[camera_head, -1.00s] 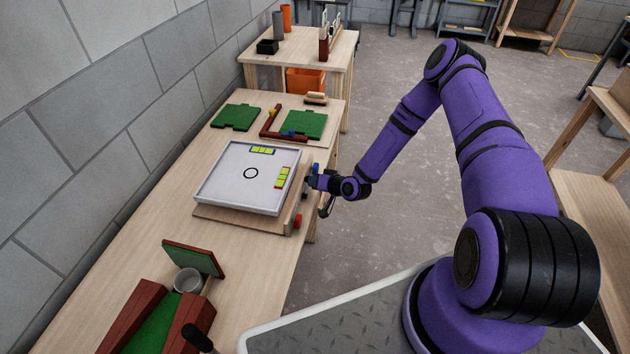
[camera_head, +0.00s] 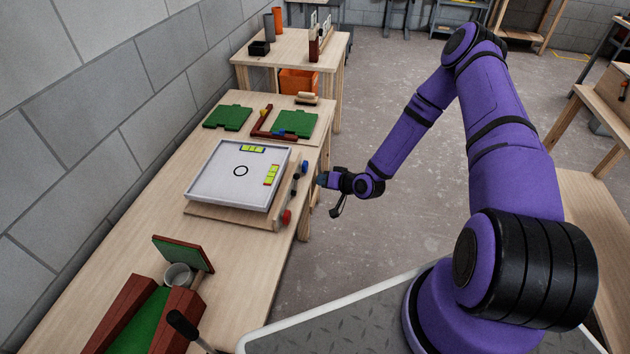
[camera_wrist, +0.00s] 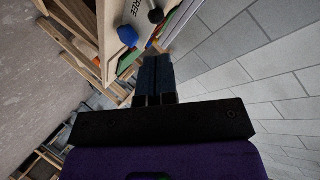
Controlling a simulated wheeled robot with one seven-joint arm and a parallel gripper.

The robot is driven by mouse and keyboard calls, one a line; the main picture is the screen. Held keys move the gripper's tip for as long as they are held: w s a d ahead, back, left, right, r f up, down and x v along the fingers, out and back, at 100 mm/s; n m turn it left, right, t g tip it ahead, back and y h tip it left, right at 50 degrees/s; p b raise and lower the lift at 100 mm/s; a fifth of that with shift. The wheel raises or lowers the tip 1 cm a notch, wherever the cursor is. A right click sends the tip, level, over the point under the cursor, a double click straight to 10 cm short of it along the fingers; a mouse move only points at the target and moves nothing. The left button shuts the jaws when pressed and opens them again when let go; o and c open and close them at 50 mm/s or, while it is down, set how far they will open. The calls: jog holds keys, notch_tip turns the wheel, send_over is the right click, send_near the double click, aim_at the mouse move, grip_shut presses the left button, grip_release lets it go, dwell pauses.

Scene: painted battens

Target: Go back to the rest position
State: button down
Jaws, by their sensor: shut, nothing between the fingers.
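My gripper (camera_head: 322,180) is shut and empty, held in the air just off the right edge of the workbench (camera_head: 225,270), beside the white tray (camera_head: 225,203). In the wrist view its dark fingers (camera_wrist: 154,80) are together with nothing between them. The tray rests on a wooden base and bears a black ring and yellow-green blocks. A blue knob (camera_head: 305,167), a dark knob and a red knob (camera_head: 287,216) stand on the base's right side, apart from my gripper. The blue knob also shows in the wrist view (camera_wrist: 127,36).
Green boards (camera_head: 295,123) and a dark red L-shaped batten (camera_head: 262,122) lie behind the tray. A green ramp with red sides (camera_head: 150,320) and a grey cup (camera_head: 178,276) are at the front. An orange bin (camera_head: 298,82) sits under the far table.

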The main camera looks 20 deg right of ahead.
jog(key=shift+v, duration=2.2)
jog(key=w+d+r+n+g+h, duration=0.1)
jog(key=d+r+n+g+h, duration=0.1)
jog(key=r, duration=0.6)
jog(key=w+d+r+n+g+h, duration=0.1)
jog(key=d+r+n+g+h, duration=0.15)
jog(key=r, duration=0.65)
jog(key=s+r+h, duration=0.1)
jog(key=s+r, duration=0.2)
jog(key=r, duration=0.5)
jog(key=s+r+h, duration=0.2)
jog(key=s+r, duration=0.1)
jog(key=r, duration=0.6)
jog(key=s+a+r+m, duration=0.2)
jog(key=s+r, duration=1.1)
jog(key=s+a+r, duration=0.1)
jog(key=s+r, duration=0.1)
jog(key=s, duration=0.5)
jog(key=s+a+r+g, duration=0.1)
jog(key=s+a+r, duration=0.1)
jog(key=s, duration=0.5)
jog(key=shift+s+r+y, duration=0.35)
jog(key=shift+s+r, duration=0.05)
jog(key=shift+r, duration=0.35)
